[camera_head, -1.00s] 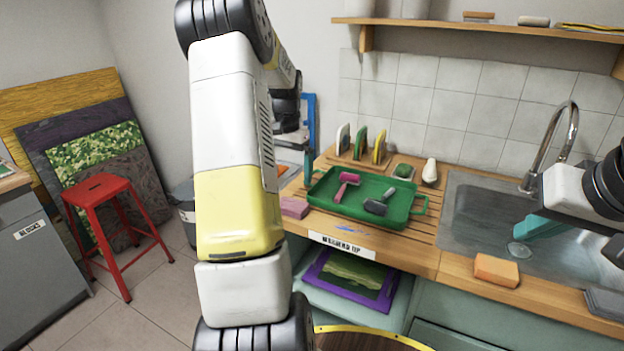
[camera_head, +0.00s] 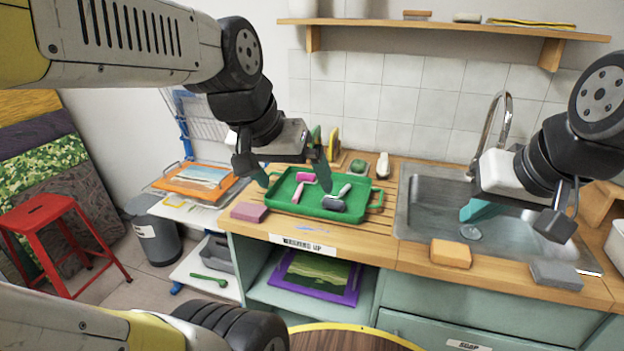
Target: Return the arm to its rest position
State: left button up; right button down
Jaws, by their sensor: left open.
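My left gripper (camera_head: 294,181) hangs over the green tray (camera_head: 283,203) on the counter, its two dark fingers spread apart with nothing between them. Its arm reaches in from the upper left. In the tray lie a pink-handled roller (camera_head: 304,178) and a grey roller (camera_head: 334,203). Whether the fingertips touch the tray cannot be told. My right gripper (camera_head: 515,218) is above the sink at the right; a teal piece and a dark block show at its end, and its opening is unclear.
The sink (camera_head: 420,222) and faucet (camera_head: 497,112) are at the right. A pink block (camera_head: 248,211), an orange sponge (camera_head: 450,253) and a grey block (camera_head: 556,274) lie along the counter. A shelf (camera_head: 450,30) runs above. A red stool (camera_head: 38,212) and grey bin (camera_head: 155,235) stand at left.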

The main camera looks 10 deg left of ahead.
pick_arm(q)
jog(key=shift+s+d+f, duration=0.15)
jog(key=shift+s+d, duration=0.15)
jog(key=shift+s, duration=0.25)
jog(key=shift+s+d+f, duration=0.15)
jog(key=shift+s+d, duration=0.1)
jog(key=shift+s, duration=0.3)
dwell(0.4)
